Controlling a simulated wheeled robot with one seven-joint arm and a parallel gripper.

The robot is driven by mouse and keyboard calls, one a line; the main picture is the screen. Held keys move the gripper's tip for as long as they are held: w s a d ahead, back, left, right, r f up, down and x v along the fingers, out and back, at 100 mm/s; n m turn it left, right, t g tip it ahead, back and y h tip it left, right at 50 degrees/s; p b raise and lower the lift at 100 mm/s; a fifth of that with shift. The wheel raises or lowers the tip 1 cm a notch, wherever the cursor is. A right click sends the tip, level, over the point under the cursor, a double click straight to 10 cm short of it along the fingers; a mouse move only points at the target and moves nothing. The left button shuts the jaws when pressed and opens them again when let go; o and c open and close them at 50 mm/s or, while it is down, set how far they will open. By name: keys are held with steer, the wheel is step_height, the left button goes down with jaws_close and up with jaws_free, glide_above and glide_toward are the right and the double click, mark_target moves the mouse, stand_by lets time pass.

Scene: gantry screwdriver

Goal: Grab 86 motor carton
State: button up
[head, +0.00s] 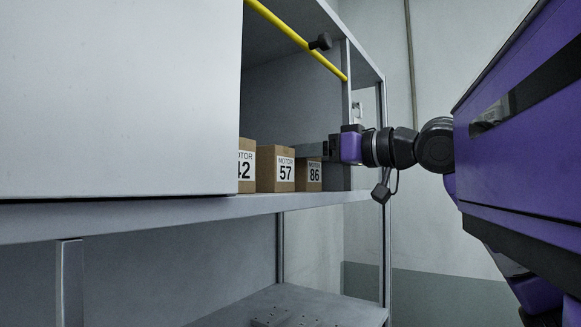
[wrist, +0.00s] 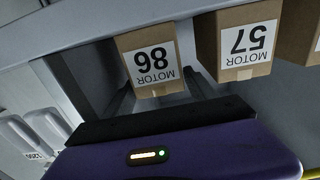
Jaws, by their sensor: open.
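The 86 motor carton (head: 308,174) is a small brown box with a white label, standing on the shelf at the right end of the carton row. In the wrist view it appears upside down, with the 86 label (wrist: 151,64) facing the camera. My gripper (head: 322,149) is at the shelf's front, just right of and slightly above the carton in the head view. In the wrist view my gripper (wrist: 160,90) is open, its two dark fingers spread and pointing toward the carton, one on each side. Nothing is between them except the view of the carton; contact cannot be told.
The 57 motor carton (head: 275,168) stands close beside it, with the 42 carton (head: 246,166) further left. A large pale panel (head: 120,100) covers the shelf's left part. A yellow bar (head: 297,39) crosses above. A shelf post (head: 384,200) stands at right.

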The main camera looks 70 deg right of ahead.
steer(key=shift+x, duration=0.95)
jaws_close()
steer(key=shift+r, duration=0.1)
steer(key=shift+r, duration=0.1)
